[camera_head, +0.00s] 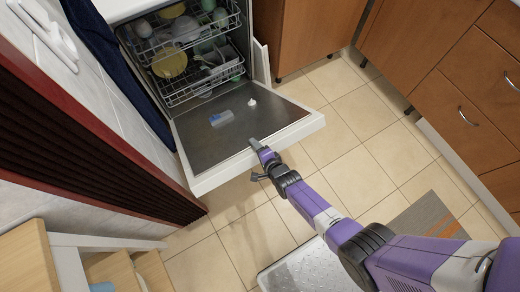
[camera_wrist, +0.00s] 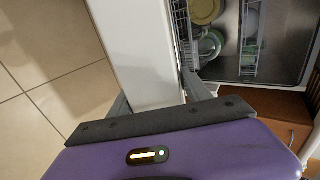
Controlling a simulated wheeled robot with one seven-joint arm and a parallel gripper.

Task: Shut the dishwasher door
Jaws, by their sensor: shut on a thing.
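The dishwasher door (camera_head: 205,146) is folded down, its metal inner side facing up and its white rim toward me.
The upper rack (camera_head: 185,38) and lower rack (camera_head: 205,86) hold bowls and plates. Wooden cabinets (camera_head: 315,40) stand right of the dishwasher. A dark towel (camera_head: 112,70) hangs at its left. Tiled floor (camera_head: 345,130) is clear to the right of the door.

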